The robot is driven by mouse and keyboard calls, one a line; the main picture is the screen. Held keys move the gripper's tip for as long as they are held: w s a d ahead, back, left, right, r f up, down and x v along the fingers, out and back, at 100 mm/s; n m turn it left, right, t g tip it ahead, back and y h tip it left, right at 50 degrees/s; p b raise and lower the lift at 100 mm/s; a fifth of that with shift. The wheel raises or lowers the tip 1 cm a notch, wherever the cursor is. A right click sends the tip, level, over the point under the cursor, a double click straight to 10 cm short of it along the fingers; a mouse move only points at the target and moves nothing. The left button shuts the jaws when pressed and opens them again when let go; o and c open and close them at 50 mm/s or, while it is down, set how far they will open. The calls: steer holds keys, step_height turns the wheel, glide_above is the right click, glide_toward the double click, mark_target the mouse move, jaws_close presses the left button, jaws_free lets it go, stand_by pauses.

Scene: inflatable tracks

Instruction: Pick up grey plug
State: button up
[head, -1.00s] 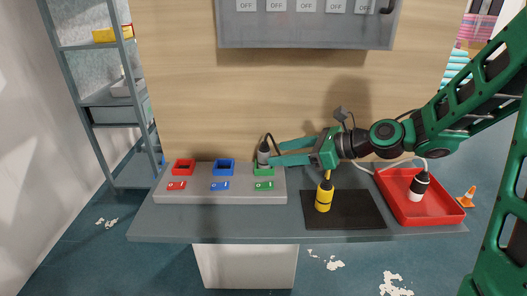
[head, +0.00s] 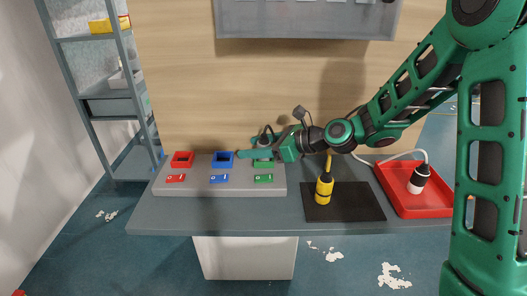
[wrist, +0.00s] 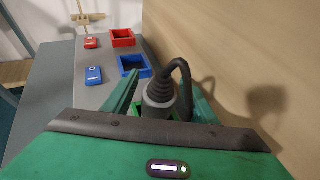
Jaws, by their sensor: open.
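The grey plug (wrist: 159,92) stands upright at the green socket (head: 263,163), with its dark ribbed neck and cable on top. My gripper (head: 256,148) is at the plug over the green socket. In the wrist view its two green fingers (wrist: 158,100) lie on either side of the plug, open. The lower part of the plug is partly hidden by my gripper body, and my fingers hide most of it in the head view.
The grey panel (head: 205,190) also holds a red socket (head: 182,159) and a blue socket (head: 223,159), each with a switch. A red tray (head: 440,204) holds a black-and-white plug (head: 418,179). The wooden wall is close behind.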

steer(key=shift+w+a+f, duration=0.15)
steer(key=shift+a+f, duration=0.05)
steer(key=shift+a, duration=0.1)
steer(key=c, duration=1.2)
steer(key=shift+o, duration=0.2)
steer(key=shift+r, duration=0.15)
